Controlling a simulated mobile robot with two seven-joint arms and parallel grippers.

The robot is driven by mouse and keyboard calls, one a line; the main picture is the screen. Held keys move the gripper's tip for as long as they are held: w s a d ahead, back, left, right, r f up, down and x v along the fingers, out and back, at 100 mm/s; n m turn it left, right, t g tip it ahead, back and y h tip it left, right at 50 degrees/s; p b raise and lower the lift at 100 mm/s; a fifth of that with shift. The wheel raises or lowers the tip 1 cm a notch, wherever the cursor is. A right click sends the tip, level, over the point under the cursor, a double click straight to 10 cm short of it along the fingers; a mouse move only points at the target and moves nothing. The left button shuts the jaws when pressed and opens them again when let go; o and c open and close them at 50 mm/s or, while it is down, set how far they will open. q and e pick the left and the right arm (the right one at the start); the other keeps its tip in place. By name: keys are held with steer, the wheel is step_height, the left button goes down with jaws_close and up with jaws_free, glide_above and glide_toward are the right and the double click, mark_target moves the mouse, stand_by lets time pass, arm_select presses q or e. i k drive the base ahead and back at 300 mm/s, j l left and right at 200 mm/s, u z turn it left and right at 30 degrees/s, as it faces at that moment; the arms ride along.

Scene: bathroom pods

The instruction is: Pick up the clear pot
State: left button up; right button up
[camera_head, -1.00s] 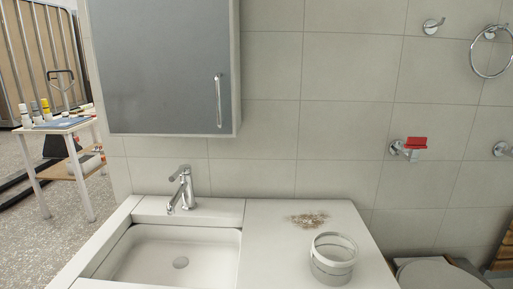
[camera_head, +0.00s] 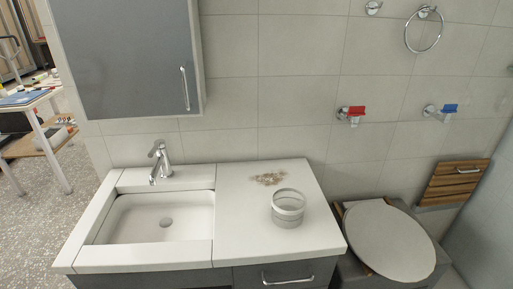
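The clear pot (camera_head: 288,208) is a short, round, see-through container with a pale band around it. It stands upright on the white counter (camera_head: 240,236), to the right of the sink and near the right part of the counter. Its open top faces up, and I cannot make out anything inside it. Neither of my grippers is in view.
The sink (camera_head: 160,222) and tap (camera_head: 160,160) are to the left. A grey cabinet (camera_head: 130,60) hangs above the sink. A toilet (camera_head: 390,240) stands at the right.

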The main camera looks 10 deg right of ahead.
mark_target(287, 204)
steer(key=z, duration=1.5)
steer(key=j+z, duration=0.15)
steer(key=z, duration=0.15)
steer(key=k+j, duration=0.15)
steer(key=j, duration=0.15)
steer(key=k+j, duration=0.2)
